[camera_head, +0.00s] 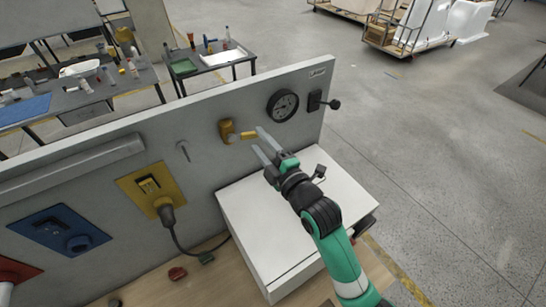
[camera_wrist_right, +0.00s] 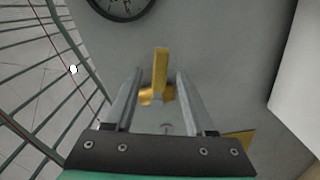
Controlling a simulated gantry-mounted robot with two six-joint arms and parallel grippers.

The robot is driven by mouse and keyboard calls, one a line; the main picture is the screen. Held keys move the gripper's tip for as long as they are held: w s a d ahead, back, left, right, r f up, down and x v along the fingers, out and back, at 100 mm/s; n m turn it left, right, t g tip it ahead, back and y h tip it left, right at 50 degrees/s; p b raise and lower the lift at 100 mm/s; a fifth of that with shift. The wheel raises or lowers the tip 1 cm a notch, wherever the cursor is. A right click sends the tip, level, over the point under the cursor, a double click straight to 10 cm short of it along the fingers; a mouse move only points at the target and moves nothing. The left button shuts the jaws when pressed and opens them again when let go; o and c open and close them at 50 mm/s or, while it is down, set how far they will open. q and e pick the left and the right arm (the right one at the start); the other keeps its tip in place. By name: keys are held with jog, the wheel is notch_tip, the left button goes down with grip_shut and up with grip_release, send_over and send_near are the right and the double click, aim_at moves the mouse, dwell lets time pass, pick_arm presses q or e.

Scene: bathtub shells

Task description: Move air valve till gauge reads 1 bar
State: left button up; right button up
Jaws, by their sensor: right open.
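The yellow air valve (camera_head: 229,132) is mounted on the grey wall panel, with its lever pointing right in the head view. My right gripper (camera_head: 257,140) is open at the lever's free end. In the right wrist view the yellow valve lever (camera_wrist_right: 160,68) shows between the two spread fingers (camera_wrist_right: 159,76), with no clear contact. The round black-rimmed gauge (camera_head: 282,105) is on the panel to the right of the valve. Its needle is too small to read. Part of the gauge (camera_wrist_right: 118,8) also shows at the top of the wrist view. My left gripper is not in view.
A black knob or switch (camera_head: 316,101) is right of the gauge. A white box (camera_head: 262,232) stands below my right arm. Yellow (camera_head: 152,188) and blue (camera_head: 60,231) sockets are on the panel at left, and a cable hangs from the yellow one.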

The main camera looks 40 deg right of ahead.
jog(key=s, duration=0.7)
jog(key=shift+s+a, duration=0.25)
jog(key=shift+a, duration=0.2)
jog(key=s+a+r+t+y+p, duration=0.1)
jog(key=a+r+t+p, duration=0.15)
jog(key=r, duration=1.15)
jog(key=a+r+t+y+p, duration=0.1)
jog(key=a+r+t+p, duration=0.15)
jog(key=r, duration=1.15)
jog(key=s+a+r+m+t+y, duration=0.1)
jog(key=s+r+m+t, duration=0.1)
jog(key=s+r+m, duration=0.2)
jog(key=s+a+r+m+t+p, duration=0.1)
jog(key=s+r+m, duration=0.3)
jog(key=r+m, duration=0.4)
jog(key=shift+s+r+m+t+y, duration=0.35)
jog(key=shift+r+t, duration=0.35)
jog(key=shift+r, duration=0.6)
